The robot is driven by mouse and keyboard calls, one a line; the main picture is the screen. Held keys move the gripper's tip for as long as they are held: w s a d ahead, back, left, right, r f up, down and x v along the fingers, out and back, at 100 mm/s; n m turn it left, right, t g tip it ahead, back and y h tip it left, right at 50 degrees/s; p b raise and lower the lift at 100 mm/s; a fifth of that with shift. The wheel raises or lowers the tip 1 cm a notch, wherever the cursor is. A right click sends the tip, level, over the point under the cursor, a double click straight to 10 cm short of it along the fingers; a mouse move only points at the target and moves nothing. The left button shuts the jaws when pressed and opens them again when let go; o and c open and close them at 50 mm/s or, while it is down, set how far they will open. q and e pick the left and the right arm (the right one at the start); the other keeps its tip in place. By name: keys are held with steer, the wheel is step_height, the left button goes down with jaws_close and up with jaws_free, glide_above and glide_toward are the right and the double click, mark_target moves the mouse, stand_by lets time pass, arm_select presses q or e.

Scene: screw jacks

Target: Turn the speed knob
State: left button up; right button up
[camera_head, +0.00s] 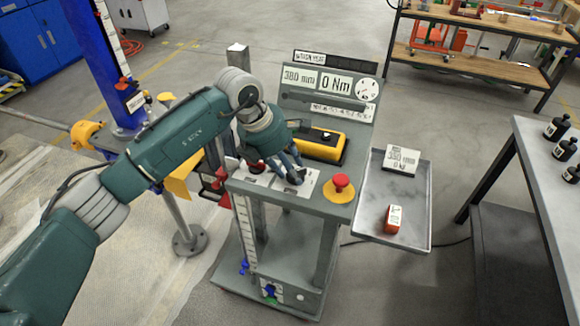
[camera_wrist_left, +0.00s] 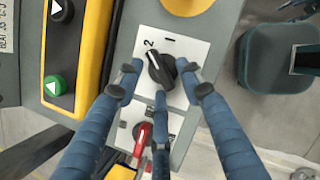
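The speed knob (camera_wrist_left: 160,69) is black with a white pointer line and sits on a white plate marked 1 and 2. My left gripper (camera_wrist_left: 160,80) reaches over it with its blue fingers spread around the knob, and small gaps show at the sides. Whether any finger touches the knob is unclear. In the head view, my left gripper (camera_head: 292,172) is low over the left front of the grey console (camera_head: 290,207), and its fingers mostly hide the knob. My right gripper is out of view.
A red-handled switch (camera_wrist_left: 142,133) sits beside the knob. A yellow control box (camera_head: 322,147) stands behind the gripper, and a red mushroom button (camera_head: 340,183) is to its right.

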arm_select(q)
jaws_close()
steer(key=n+b, duration=0.1)
steer(key=n+t+b, duration=0.1)
steer(key=b, duration=0.1)
steer(key=shift+s+f+n+y, duration=0.15)
steer(key=shift+n+y, duration=0.15)
steer(key=n+b, duration=0.3)
steer(key=shift+s+d+t+y, duration=0.2)
steer(key=shift+t+y, duration=0.2)
steer(key=shift+s+d+n+t+y+b, duration=0.15)
steer(key=shift+n+y+b, duration=0.15)
steer(key=shift+n+b, duration=0.6)
steer(key=shift+a+n+t+y+b, duration=0.15)
steer(key=shift+n+y+b, duration=0.15)
steer(key=shift+n+b, duration=0.55)
steer(key=shift+d+r, duration=0.1)
steer(key=shift+r, duration=0.1)
jaws_free()
